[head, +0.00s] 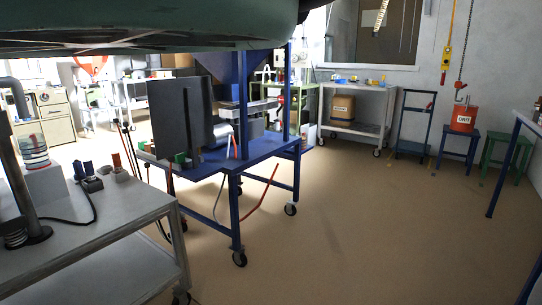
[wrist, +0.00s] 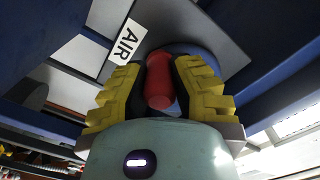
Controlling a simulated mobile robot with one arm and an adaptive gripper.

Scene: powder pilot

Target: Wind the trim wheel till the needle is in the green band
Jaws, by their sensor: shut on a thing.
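My gripper (wrist: 158,82) shows in the wrist view, with its yellow-and-black fingers shut on a red handle (wrist: 160,80). The red handle stands up between the fingers, in front of a blue round part (wrist: 207,58) that is mostly covered by them. I cannot tell how much of this round part is the trim wheel. A white label reading AIR (wrist: 124,47) lies on the grey panel just left of the handle. No needle or green band can be made out in either view. My gripper does not show in the head view.
A blue wheeled frame (head: 236,205) with a dark upright panel (head: 182,115) stands in the middle of the head view. A grey bench (head: 100,225) is at the left. Open brown floor (head: 360,220) lies to the right. Blue beams (wrist: 285,90) flank the handle in the wrist view.

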